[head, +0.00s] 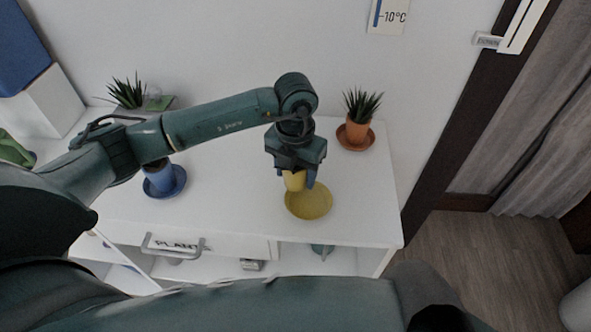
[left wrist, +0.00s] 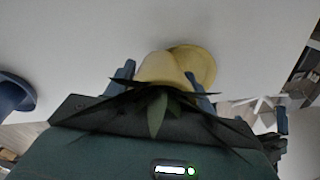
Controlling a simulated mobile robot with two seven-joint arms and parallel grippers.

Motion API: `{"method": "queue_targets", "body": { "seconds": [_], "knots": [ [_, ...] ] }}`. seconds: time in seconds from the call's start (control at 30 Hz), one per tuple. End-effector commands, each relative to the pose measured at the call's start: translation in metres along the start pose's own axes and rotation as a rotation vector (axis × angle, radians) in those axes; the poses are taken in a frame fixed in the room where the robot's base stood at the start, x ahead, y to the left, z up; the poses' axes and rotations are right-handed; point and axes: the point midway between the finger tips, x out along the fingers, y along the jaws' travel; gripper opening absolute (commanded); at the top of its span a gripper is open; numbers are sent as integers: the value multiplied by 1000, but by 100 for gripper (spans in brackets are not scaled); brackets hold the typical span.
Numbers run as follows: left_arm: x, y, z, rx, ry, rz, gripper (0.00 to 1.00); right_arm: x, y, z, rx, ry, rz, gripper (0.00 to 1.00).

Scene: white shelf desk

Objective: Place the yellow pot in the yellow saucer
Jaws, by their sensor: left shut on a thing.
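The yellow pot (head: 294,181) is held in my left gripper (head: 296,178), which is shut on it. In the left wrist view the pot (left wrist: 161,69) sits between the fingers, and dark green leaves (left wrist: 158,110) rise from it toward the camera. The yellow saucer (head: 310,203) lies on the white desk just in front of and slightly right of the pot. The saucer (left wrist: 197,62) also shows behind the pot in the left wrist view. Whether the pot touches the saucer I cannot tell. My right gripper is not in view.
A blue pot (head: 159,176) stands in a blue saucer (head: 166,186) on the left. A terracotta pot (head: 354,131) with a plant stands in its saucer at the back right. The white desk top (head: 230,215) is clear between the blue and yellow saucers.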

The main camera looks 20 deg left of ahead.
Motion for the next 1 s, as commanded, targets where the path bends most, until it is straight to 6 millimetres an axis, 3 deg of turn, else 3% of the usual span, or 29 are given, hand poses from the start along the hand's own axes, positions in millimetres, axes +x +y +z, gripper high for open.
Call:
{"method": "queue_targets", "body": {
  "seconds": [0.43, 0.47, 0.7, 1.0],
  "knots": [
    [12, 0, 0, 0, -1, 0, 19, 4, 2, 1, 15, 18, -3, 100],
    [11, 0, 0, 0, 1, 0, 57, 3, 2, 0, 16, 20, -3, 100],
    [11, 0, 0, 0, 1, 0, 76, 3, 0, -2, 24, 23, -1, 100],
    [7, 0, 0, 0, 0, 0, 76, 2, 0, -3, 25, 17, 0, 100]
  ]
}}
